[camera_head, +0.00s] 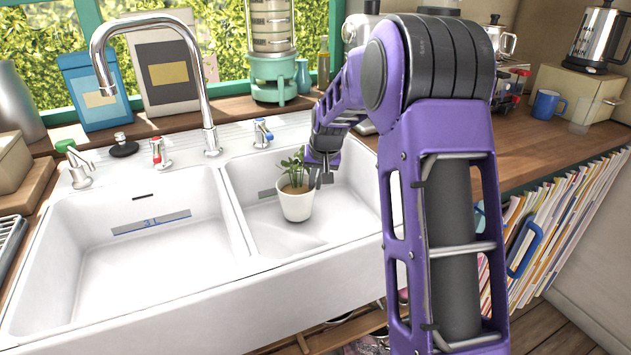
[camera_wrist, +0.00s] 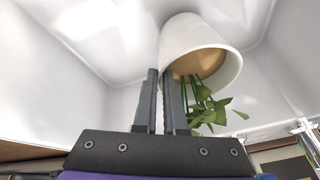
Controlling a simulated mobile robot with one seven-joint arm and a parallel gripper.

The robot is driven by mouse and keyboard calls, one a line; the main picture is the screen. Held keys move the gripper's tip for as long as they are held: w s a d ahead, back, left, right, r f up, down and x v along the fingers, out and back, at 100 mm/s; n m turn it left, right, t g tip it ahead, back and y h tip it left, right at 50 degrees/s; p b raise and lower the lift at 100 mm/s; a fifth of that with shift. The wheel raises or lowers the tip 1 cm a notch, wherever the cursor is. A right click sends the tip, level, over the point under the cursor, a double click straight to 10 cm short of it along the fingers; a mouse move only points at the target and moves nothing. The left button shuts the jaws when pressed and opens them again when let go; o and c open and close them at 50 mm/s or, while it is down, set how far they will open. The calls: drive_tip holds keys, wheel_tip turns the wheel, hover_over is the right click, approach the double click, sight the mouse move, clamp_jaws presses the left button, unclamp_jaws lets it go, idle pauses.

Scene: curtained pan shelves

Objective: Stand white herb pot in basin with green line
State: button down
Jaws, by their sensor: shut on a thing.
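The white herb pot (camera_head: 295,206), with a green leafy plant, is in the right basin (camera_head: 345,218), upright or nearly so. My gripper (camera_head: 322,178) is shut on the pot's rim from the right. In the wrist view the two dark fingers (camera_wrist: 163,78) pinch the wall of the pot (camera_wrist: 187,38), with leaves beside them. I cannot tell whether the pot's base touches the basin floor. The left basin (camera_head: 150,262) is empty, and the strip on its back wall has a blue mark reading "3 L". The right basin's strip (camera_head: 267,193) is partly hidden by the plant; no green line is visible on it.
A chrome tap (camera_head: 208,100) arches over the left basin. A divider (camera_head: 232,208) separates the basins. Small handles (camera_head: 160,152) line the back ledge. Bottles and boxes stand by the window. A blue mug (camera_head: 546,105) sits on the right counter, above upright folders.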

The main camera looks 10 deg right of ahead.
drive_tip(key=shift+f, duration=0.45)
drive_tip(key=shift+f, duration=0.2)
drive_tip(key=c, duration=0.9)
unclamp_jaws()
drive_tip(key=shift+f, duration=0.1)
drive_tip(key=shift+s, duration=0.1)
drive_tip(key=p+v, duration=0.2)
drive_tip(key=v, duration=1.5)
drive_tip(key=shift+r, duration=0.3)
clamp_jaws()
